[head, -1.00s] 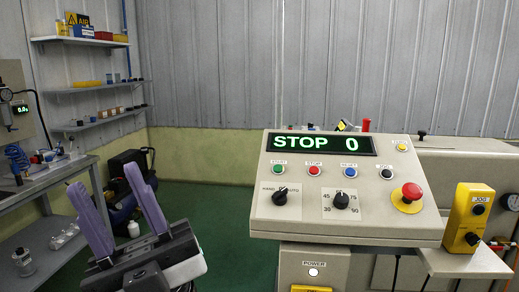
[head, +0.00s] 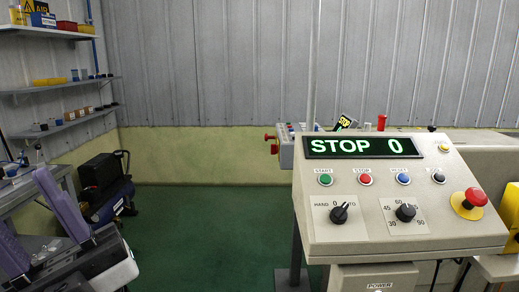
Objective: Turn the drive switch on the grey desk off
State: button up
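My gripper (head: 24,196) is at the lower left, its two purple fingers apart with nothing visible between them. It is well left of the consoles. A grey desk (head: 286,155) with red buttons on its left side stands behind the near console and is mostly hidden by it. I cannot make out a drive switch on it. The near beige-grey console (head: 440,233) has a display (head: 364,146) reading "STOP 0", a black HAND-0-AUTO knob (head: 339,214) and a black speed knob (head: 405,212). Nothing touches these knobs.
A red emergency button (head: 475,197) and a yellow box (head: 510,207) are at the right. A workbench (head: 55,178), a black compressor (head: 103,185) and wall shelves (head: 60,84) are at the left. Green floor (head: 200,225) lies open between.

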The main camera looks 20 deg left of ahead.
aim_at(274, 147)
jog(key=j+u, duration=0.1)
jog(key=j, duration=0.45)
jog(key=i+j+u, duration=0.1)
jog(key=j, duration=0.4)
jog(key=i+j, duration=0.3)
jog(key=i+j+u, duration=0.15)
jog(key=i, duration=0.35)
jog(key=i+j, duration=0.35)
jog(key=i+j+u, duration=0.15)
jog(key=i, duration=0.35)
jog(key=i+j, duration=0.25)
jog(key=i, duration=0.2)
jog(key=u, duration=0.05)
